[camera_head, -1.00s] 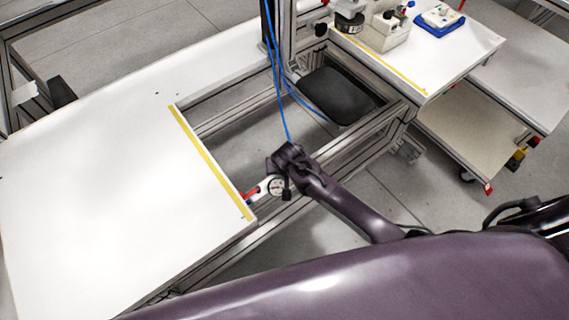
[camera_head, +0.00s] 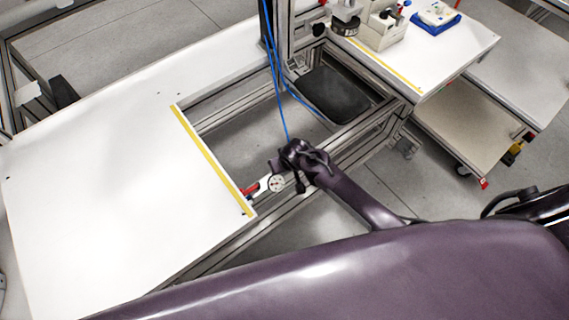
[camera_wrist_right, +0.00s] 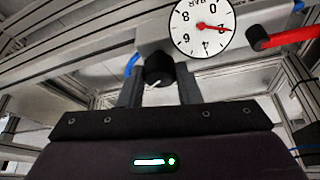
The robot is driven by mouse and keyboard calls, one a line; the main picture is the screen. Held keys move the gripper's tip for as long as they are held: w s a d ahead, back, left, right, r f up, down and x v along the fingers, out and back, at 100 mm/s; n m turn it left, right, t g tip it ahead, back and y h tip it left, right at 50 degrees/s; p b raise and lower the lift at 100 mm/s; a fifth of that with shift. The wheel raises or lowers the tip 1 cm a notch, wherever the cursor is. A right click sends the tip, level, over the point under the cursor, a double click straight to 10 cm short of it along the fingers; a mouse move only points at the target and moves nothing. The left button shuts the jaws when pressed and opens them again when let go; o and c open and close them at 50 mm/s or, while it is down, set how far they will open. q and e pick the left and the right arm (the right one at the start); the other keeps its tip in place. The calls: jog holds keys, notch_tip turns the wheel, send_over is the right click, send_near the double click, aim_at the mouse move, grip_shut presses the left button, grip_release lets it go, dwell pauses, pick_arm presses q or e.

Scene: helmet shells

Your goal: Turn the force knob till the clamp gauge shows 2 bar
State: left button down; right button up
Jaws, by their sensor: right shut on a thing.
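The black force knob (camera_wrist_right: 158,70) sits under the grey clamp housing in the right wrist view, with a white mark on it. My right gripper (camera_wrist_right: 159,84) is shut on it, one finger on each side. The white clamp gauge (camera_wrist_right: 202,26) is above and right of the knob and appears turned on its side. Its red needle points right, toward the low-number side near the 2; I cannot read the exact value. The gauge also shows in the head view (camera_head: 276,183), beside my right wrist, too small to read. My left gripper is not in view.
A red lever (camera_wrist_right: 290,37) juts right beside the gauge. Blue hoses (camera_head: 278,90) hang down to the clamp area. A white table (camera_head: 110,190) with a yellow strip lies left of the open frame gap. A black tray (camera_head: 333,95) sits behind.

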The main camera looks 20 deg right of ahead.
jog(key=o, duration=1)
jog(key=shift+c, duration=0.2)
jog(key=p+v, duration=0.1)
jog(key=v, duration=0.6)
jog(key=shift+s+r, duration=0.2)
jog(key=shift+r, duration=0.15)
jog(key=shift+d+f, duration=0.1)
jog(key=shift+f, duration=0.05)
